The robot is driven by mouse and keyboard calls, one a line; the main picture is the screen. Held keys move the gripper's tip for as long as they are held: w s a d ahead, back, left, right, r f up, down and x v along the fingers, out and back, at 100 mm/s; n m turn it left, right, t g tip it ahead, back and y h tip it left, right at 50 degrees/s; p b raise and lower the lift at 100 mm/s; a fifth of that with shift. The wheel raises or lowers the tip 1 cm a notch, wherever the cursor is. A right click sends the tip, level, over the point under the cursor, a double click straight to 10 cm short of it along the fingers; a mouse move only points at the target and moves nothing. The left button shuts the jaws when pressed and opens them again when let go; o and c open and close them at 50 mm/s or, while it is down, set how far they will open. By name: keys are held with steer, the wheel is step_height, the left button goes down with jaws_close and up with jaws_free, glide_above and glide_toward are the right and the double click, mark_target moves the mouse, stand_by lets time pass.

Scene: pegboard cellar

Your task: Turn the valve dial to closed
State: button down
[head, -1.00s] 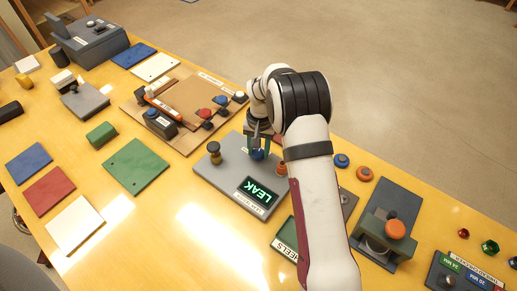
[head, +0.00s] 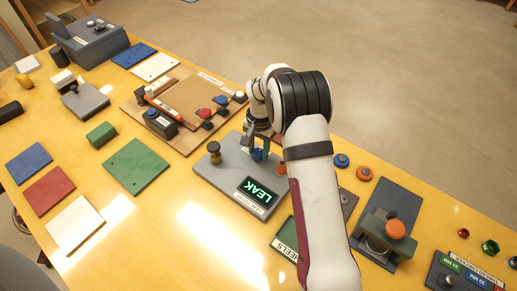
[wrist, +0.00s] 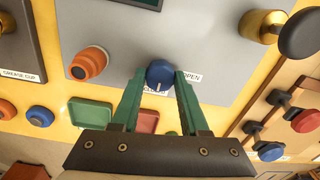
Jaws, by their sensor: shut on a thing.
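The blue valve dial (wrist: 160,74) sits on a grey panel (wrist: 215,45) between the two green fingers of my gripper (wrist: 161,77). The fingers are shut on its sides. A white pointer line on the dial points down in the wrist view, towards a label mostly hidden below the dial. A white OPEN label (wrist: 189,76) is just right of the dial, partly behind a finger. In the head view the dial (head: 257,155) shows under my gripper (head: 260,143). The panel's display (head: 258,193) reads LEAK in green.
An orange knob (wrist: 89,63) and a brass-stemmed knob (wrist: 262,25) flank the dial on the same panel. A brown board (head: 190,85) with red and blue knobs lies beyond the panel. Green, red, blue and white plates lie to the left.

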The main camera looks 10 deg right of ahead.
mark_target(260, 152)
steer(key=shift+w+r, duration=0.1)
steer(key=shift+c, duration=2.1)
jaws_free()
step_height(260, 152, up, 16)
steer(key=shift+s+d, duration=0.2)
